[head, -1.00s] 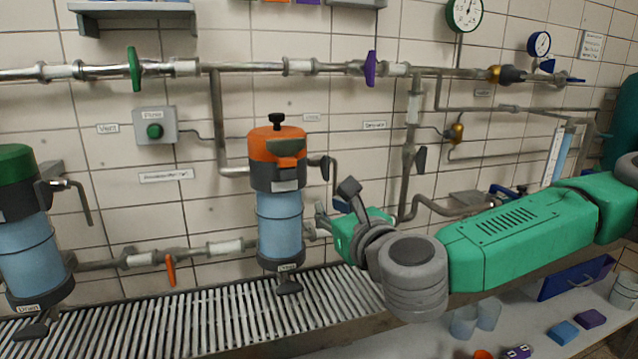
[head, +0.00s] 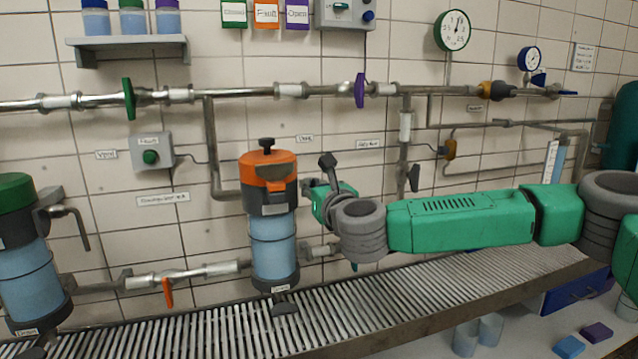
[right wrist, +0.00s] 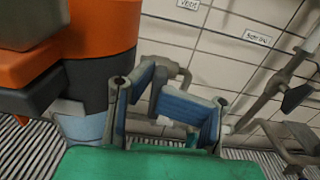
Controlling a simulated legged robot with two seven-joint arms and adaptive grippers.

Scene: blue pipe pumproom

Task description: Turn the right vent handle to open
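The right filter housing (head: 272,235) has an orange cap (head: 266,170), a dark collar and a blue body. Its side outlet and vent handle sit behind my right gripper (head: 324,185) in the head view, so the handle's position cannot be made out. My right gripper is just right of the collar, fingers pointing towards the wall. In the right wrist view its two blue-padded fingers (right wrist: 168,108) are apart, with a grey bent pipe (right wrist: 170,62) beyond them. The orange cap also fills that view's left side (right wrist: 100,32). No grip on a handle shows. My left gripper is not in view.
A similar green-capped filter (head: 22,240) stands at the left. Pipes with a green handle (head: 128,99) and a purple handle (head: 360,90) run above. A dark valve handle (head: 414,178) is right of my gripper. A slatted grating (head: 200,318) lies below.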

